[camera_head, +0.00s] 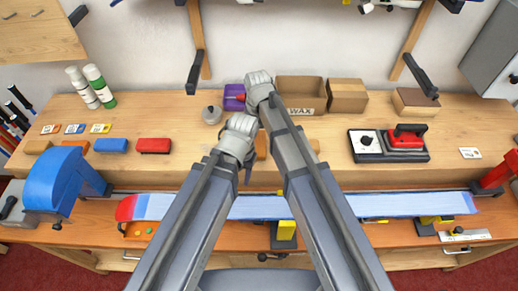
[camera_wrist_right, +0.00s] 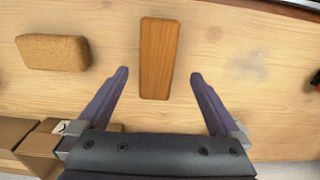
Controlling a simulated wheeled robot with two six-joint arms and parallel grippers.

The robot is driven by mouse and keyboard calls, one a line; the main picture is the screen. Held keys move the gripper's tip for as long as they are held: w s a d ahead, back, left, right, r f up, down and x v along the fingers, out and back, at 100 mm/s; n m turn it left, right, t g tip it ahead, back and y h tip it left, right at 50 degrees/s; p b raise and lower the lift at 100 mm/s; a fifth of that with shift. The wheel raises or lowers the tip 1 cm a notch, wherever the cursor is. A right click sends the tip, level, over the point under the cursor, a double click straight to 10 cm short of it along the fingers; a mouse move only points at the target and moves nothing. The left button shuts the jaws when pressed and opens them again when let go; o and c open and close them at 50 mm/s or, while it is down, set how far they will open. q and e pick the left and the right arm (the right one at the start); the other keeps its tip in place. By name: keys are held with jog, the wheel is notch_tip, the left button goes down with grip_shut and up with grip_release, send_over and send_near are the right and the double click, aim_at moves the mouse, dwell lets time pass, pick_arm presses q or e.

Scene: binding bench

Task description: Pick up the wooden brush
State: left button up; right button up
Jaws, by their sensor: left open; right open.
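The wooden brush (camera_wrist_right: 160,58) is a brown wood-grained block with rounded corners, lying on the bench in the right wrist view. In the head view a small part of it (camera_head: 261,146) shows between my two arms; the rest is hidden. My right gripper (camera_wrist_right: 160,74) is open, with one finger on each side of the brush's near end in the picture. The fingers are apart from it and hold nothing. In the head view my right jaws are hidden behind the arm. My left gripper (camera_head: 247,173) is open and empty, just left of my right arm.
A cork block (camera_wrist_right: 52,52) lies beside the brush. Cardboard boxes (camera_head: 348,95) stand behind, with a purple bin (camera_head: 233,98) to their left. A ski (camera_head: 400,205) lies across the front.

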aim_at(259, 143)
jog(key=shift+d+f+b, duration=0.15)
jog(key=shift+f+b, duration=1.15)
jog(key=shift+f, duration=0.05)
jog(key=shift+d+f+b, duration=0.1)
jog(key=shift+f+b, duration=1.2)
jog(key=shift+f, duration=0.05)
jog(key=shift+r, duration=0.1)
jog(key=shift+c, duration=0.4)
grip_shut()
jog(key=shift+r, duration=0.15)
notch_tip(259, 143, up, 10)
jog(key=p, duration=1)
